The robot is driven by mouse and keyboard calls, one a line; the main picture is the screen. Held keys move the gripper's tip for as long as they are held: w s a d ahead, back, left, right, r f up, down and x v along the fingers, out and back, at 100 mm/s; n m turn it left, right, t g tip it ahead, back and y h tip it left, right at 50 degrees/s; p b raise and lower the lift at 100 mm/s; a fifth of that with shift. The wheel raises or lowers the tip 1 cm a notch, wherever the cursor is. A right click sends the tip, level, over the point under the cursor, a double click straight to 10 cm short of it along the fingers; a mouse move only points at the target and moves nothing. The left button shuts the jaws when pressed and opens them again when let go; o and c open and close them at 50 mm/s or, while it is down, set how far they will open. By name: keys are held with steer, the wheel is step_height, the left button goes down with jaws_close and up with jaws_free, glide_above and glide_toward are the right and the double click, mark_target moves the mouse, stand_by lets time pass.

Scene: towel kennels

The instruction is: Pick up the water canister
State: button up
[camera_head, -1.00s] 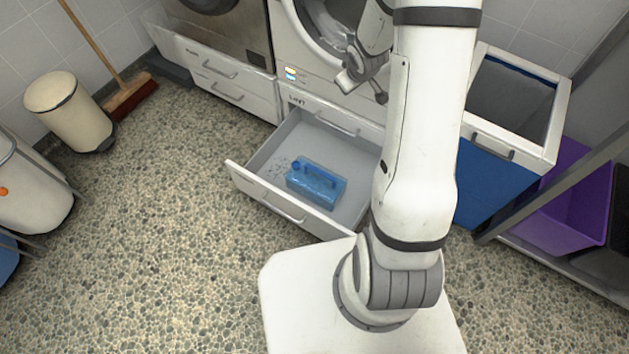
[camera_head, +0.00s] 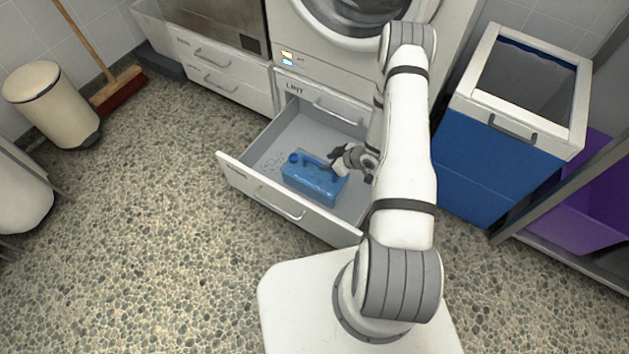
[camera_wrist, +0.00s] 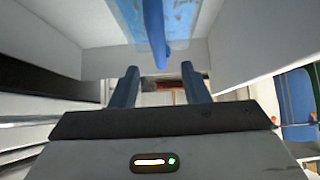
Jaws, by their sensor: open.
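The water canister (camera_head: 313,183) is a translucent blue box with a darker blue cap and handle. It lies in the open grey drawer (camera_head: 262,190) under the machine. My gripper (camera_head: 340,158) is at the canister's right end, over its top, close to the handle. In the wrist view the canister (camera_wrist: 180,14) shows at the top, with its dark blue handle (camera_wrist: 154,32) hanging between and beyond the two fingers of my gripper (camera_wrist: 160,80). The fingers are apart, with clear space between them. In the head view my gripper partly hides the handle's right end.
The drawer's walls stand close around the canister. The washing machine (camera_head: 345,50) rises behind it. A blue bin with a white rim (camera_head: 470,113) stands to the right, beside a purple crate (camera_head: 585,215). A cream pedal bin (camera_head: 55,110) and a broom (camera_head: 119,92) are at the left.

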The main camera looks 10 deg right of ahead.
mark_target(317, 162)
steer(key=b+x, duration=0.3)
steer(key=x, duration=0.4)
steer(key=shift+w+a+f, duration=0.25)
steer(key=shift+r, duration=0.1)
steer(key=shift+c, duration=0.4)
jaws_close()
stand_by(0.6)
steer(key=shift+w+r, duration=0.1)
